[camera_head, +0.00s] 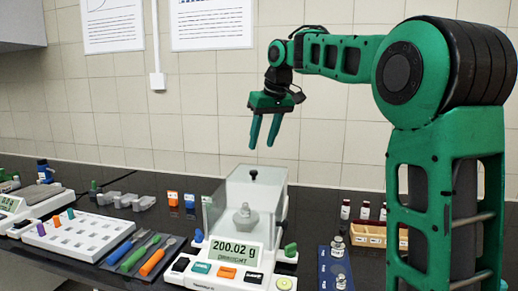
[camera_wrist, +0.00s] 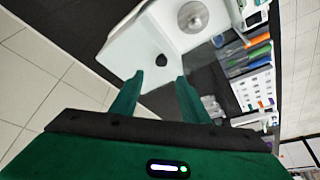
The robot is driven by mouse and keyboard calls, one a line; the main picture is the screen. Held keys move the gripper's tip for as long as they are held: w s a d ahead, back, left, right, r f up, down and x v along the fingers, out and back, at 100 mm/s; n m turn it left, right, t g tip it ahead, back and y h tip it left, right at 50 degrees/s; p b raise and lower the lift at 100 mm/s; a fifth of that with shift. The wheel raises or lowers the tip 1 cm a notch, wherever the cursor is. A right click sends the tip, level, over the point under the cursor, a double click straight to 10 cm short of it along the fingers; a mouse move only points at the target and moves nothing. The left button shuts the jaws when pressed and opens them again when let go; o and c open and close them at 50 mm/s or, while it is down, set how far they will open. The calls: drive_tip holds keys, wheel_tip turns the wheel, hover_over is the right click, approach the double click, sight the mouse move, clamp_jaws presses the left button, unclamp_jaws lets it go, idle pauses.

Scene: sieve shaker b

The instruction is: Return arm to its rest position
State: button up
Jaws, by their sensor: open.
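My green arm (camera_head: 345,57) reaches up and to the left over the black counter. My gripper (camera_head: 262,142) hangs fingers down in the air, above the balance, with a clear gap below it. Its two fingers are apart and nothing is between them; they also show in the wrist view (camera_wrist: 157,85). The balance (camera_head: 225,268) reads 200.02 g and has a clear draft shield (camera_head: 240,185) with a black knob on top. A metal weight (camera_head: 245,216) stands inside the shield. In the wrist view the balance lies beyond the fingertips.
A white rack (camera_head: 75,238) with coloured pegs stands left of the balance, with coloured-handled tools (camera_head: 140,252) beside it. A second balance (camera_head: 12,208) is at far left. A wooden box (camera_head: 370,235) and small vials (camera_head: 338,246) are on the right. The air around my gripper is free.

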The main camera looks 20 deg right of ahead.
idle(0.4)
drive_tip(key=s+d+f+m+g, duration=0.1)
drive_tip(key=s+d+f+m, duration=0.1)
drive_tip(key=s+f, duration=0.7)
drive_tip(key=s+d+f+m+g, duration=0.2)
drive_tip(key=s+f, duration=0.7)
drive_tip(key=s, duration=0.9)
drive_tip(key=s+d+f+m+g, duration=0.1)
drive_tip(key=s+d+f+m, duration=0.3)
drive_tip(key=s+f, duration=0.5)
drive_tip(key=shift+s+d+f+g, duration=0.1)
drive_tip(key=shift+s+g, duration=0.05)
drive_tip(key=shift+s, duration=1.25)
drive_tip(key=shift+s+d+g, duration=0.1)
drive_tip(key=shift+s+g, duration=0.05)
drive_tip(key=shift+s, duration=1.2)
drive_tip(key=shift+w+f+h, duration=0.3)
drive_tip(key=shift+w, duration=0.5)
drive_tip(key=shift+s+r, duration=0.1)
drive_tip(key=shift+s, duration=0.05)
